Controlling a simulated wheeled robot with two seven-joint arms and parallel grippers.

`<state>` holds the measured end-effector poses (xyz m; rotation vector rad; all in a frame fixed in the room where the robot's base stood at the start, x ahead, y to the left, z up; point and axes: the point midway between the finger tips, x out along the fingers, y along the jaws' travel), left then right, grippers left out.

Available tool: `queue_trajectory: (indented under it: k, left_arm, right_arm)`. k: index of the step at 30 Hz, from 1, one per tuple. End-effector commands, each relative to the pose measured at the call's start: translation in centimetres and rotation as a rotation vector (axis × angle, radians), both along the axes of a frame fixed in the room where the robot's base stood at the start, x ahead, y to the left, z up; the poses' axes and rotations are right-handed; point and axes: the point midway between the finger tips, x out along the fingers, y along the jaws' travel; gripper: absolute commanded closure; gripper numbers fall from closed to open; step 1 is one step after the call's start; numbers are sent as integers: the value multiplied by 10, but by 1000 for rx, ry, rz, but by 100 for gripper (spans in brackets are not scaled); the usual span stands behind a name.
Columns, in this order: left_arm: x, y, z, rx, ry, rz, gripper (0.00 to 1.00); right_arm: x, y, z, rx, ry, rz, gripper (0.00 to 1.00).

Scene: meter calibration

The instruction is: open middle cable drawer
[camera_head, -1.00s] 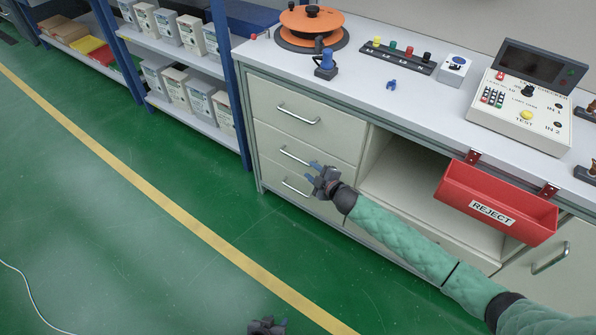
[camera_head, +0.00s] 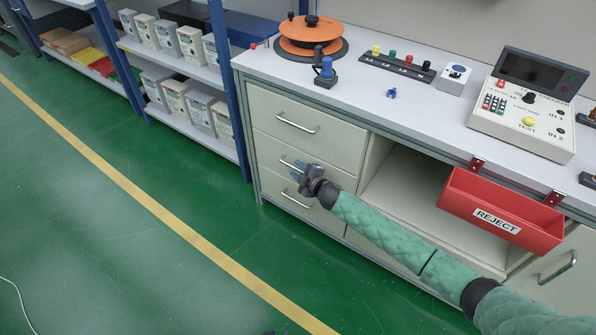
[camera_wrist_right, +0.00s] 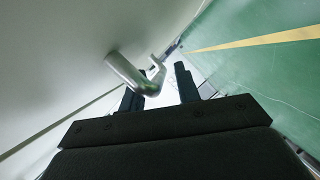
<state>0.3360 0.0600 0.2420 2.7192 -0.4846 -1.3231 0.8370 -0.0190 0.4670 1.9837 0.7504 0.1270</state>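The middle drawer (camera_head: 325,170) is the central one of three stacked cream drawers at the left of the bench and looks closed. Its bar handle (camera_head: 290,163) is partly hidden by my right gripper (camera_head: 300,177). In the right wrist view the metal handle (camera_wrist_right: 128,75) runs close to the left finger and overlaps it in the picture. The two dark fingers of the right gripper (camera_wrist_right: 160,90) stand apart, so it is open. I cannot tell whether it touches the handle. My left gripper's fingers are out of view.
The top drawer (camera_head: 335,135) and bottom drawer (camera_head: 270,188) look closed. A red reject bin (camera_head: 470,205) hangs at the front of the bench (camera_head: 400,112), right of an open shelf space. Blue shelving (camera_head: 228,90) stands to the left. The green floor before the drawers is clear.

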Motion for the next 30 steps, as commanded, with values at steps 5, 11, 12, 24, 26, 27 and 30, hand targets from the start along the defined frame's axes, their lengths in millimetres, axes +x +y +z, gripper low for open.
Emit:
queue_trajectory:
  k: [5, 11, 12, 24, 26, 27, 30]
  left_arm:
    - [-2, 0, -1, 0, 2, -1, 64]
    - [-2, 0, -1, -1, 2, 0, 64]
    - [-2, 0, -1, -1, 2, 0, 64]
    - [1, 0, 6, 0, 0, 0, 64]
    - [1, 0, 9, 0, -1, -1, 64]
    - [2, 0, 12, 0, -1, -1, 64]
    - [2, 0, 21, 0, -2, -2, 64]
  right_arm:
    - [0, 0, 0, 0, 0, 0, 67]
    - [0, 0, 0, 0, 0, 0, 97]
    - [0, 0, 0, 0, 0, 0, 100]
    - [-11, 8, 1, 2, 2, 0, 100]
    - [-18, 13, 1, 3, 4, 2, 100]
    - [-25, 18, 1, 3, 4, 2, 100]
    - [-43, 32, 3, 5, 5, 2, 100]
